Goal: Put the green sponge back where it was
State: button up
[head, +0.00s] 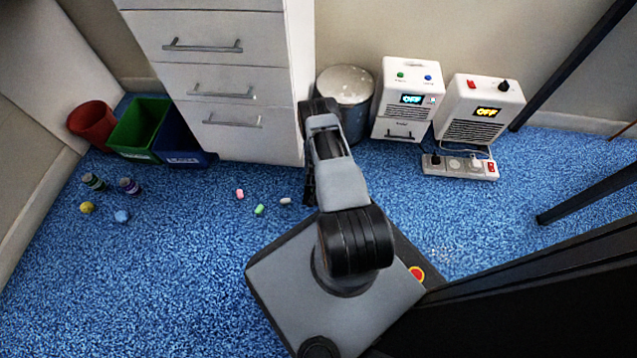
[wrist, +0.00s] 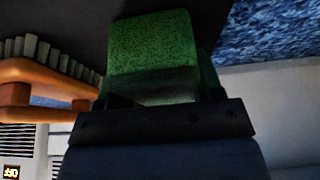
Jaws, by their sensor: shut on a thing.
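The green sponge (wrist: 150,45) fills the upper middle of the wrist view, its speckled face lit and its lower part in shadow. My gripper (wrist: 158,95) is shut on it, with a dark finger at each side. In the head view my arm reaches toward the drawer cabinet and bin, and its own links hide the gripper and the sponge. I cannot tell from these views which place the sponge came from.
An orange wooden rack with grey upright pieces (wrist: 40,85) is close at left in the wrist view. Small pieces (head: 259,210) lie on the blue carpet.

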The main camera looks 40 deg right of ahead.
jog(key=o, duration=1)
jog(key=shift+f, duration=0.1)
jog(key=shift+o, duration=0.2)
